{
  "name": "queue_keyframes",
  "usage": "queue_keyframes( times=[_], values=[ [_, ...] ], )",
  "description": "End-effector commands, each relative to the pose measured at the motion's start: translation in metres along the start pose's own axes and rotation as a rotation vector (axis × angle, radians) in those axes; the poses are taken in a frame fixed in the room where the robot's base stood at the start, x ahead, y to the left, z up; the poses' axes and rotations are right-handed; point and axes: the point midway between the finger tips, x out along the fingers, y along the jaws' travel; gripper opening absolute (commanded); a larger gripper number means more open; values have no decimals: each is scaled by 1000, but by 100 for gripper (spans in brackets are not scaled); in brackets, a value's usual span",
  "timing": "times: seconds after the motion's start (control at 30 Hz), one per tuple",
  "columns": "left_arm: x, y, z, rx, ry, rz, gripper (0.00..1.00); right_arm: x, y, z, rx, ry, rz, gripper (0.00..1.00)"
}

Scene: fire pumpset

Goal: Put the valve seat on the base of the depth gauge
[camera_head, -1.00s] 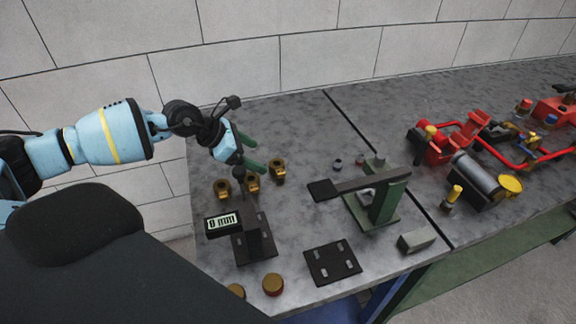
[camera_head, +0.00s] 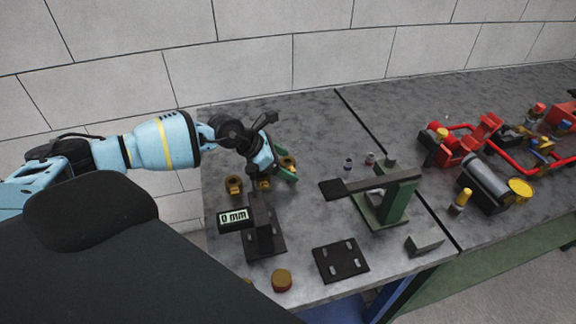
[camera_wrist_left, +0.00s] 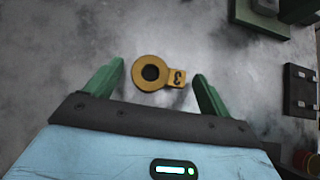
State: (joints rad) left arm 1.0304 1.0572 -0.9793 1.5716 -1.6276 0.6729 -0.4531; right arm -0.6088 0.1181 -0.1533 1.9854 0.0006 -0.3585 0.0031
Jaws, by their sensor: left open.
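Several brass valve seats, rings with a tab, stand on the grey bench at the left: one at the left (camera_head: 233,184), one in the middle (camera_head: 263,184) and one at the right (camera_head: 288,162). My left gripper (camera_head: 286,168) is open around the right one. In the left wrist view this valve seat (camera_wrist_left: 151,59), with a "3" on its tab, lies between the tips of my open green fingers (camera_wrist_left: 158,70), apart from both. The black depth gauge (camera_head: 235,219) reads 0 mm; its flat base (camera_head: 278,244) is bare at the front. My right gripper is not in view.
A green stand (camera_head: 394,206) with a dark arm is right of the gauge. A black plate (camera_head: 341,261), a grey block (camera_head: 425,241) and a brass-topped cap (camera_head: 282,279) lie near the front edge. Red pump parts (camera_head: 462,141) fill the right side.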

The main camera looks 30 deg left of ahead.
Motion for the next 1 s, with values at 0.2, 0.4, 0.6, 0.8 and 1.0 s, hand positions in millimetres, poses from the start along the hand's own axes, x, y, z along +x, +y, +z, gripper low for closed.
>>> queue_keyframes(
  times=[0.2, 0.4, 0.6, 0.8, 1.0],
  values=[
    [3, 0, 0, 1, 0, 1, 82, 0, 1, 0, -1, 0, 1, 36],
    [3, 0, 0, 0, 0, 0, 64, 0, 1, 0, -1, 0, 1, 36],
    [3, 0, 0, 0, 0, 0, 37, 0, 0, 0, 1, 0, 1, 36],
    [2, 0, 1, 1, -3, 1, 20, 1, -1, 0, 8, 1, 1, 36],
    [1, 0, 2, 1, -3, 1, 20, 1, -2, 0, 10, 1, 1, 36]
  ],
)
